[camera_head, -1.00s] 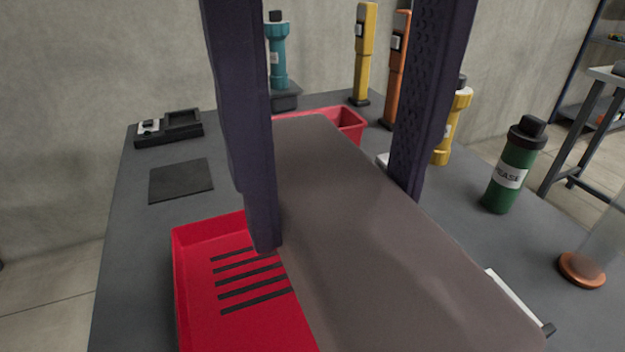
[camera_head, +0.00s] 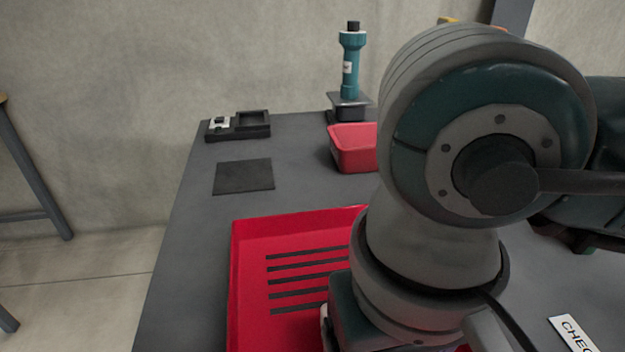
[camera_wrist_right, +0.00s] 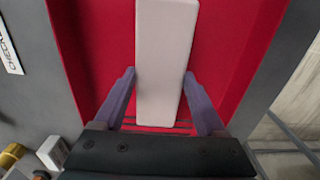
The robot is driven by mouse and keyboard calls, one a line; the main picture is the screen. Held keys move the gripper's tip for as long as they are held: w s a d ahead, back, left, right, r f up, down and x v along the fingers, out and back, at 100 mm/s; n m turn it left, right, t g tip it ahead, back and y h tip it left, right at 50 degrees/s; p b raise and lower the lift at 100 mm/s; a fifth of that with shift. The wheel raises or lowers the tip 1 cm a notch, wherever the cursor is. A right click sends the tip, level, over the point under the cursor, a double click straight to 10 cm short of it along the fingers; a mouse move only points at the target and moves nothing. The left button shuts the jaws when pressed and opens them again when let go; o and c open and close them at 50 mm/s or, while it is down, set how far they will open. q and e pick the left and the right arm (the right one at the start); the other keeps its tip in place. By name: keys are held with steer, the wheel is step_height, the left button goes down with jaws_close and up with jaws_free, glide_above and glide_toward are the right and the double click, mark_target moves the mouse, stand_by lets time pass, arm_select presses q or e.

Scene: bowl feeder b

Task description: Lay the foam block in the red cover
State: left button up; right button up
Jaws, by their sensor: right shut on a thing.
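The red cover (camera_head: 250,300) is a shallow red tray with dark slots, lying on the grey table in the head view; my right arm hides its right part. It also fills the middle of the right wrist view (camera_wrist_right: 235,50). The pale foam block (camera_wrist_right: 165,40) is a long slab over the cover's floor, between the purple fingers of my right gripper (camera_wrist_right: 159,75), which is shut on its sides. I cannot tell whether the block touches the cover's floor. In the head view the gripper and block are hidden behind the arm. My left gripper is not in view.
A red bin (camera_head: 352,148), a teal bottle (camera_head: 350,65) on a dark stand, a black tray (camera_head: 240,125) and a dark mat (camera_head: 243,176) stand behind the cover. A white label (camera_head: 573,334) lies at right. Bare table borders the cover's left side.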

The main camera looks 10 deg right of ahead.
steer(key=shift+f, duration=0.3)
steer(key=shift+f, duration=0.15)
steer(key=o, duration=1.2)
steer(key=shift+o, duration=0.2)
step_height(320, 180, up, 12)
steer(key=shift+r+p, duration=0.2)
steer(key=shift+p, duration=0.25)
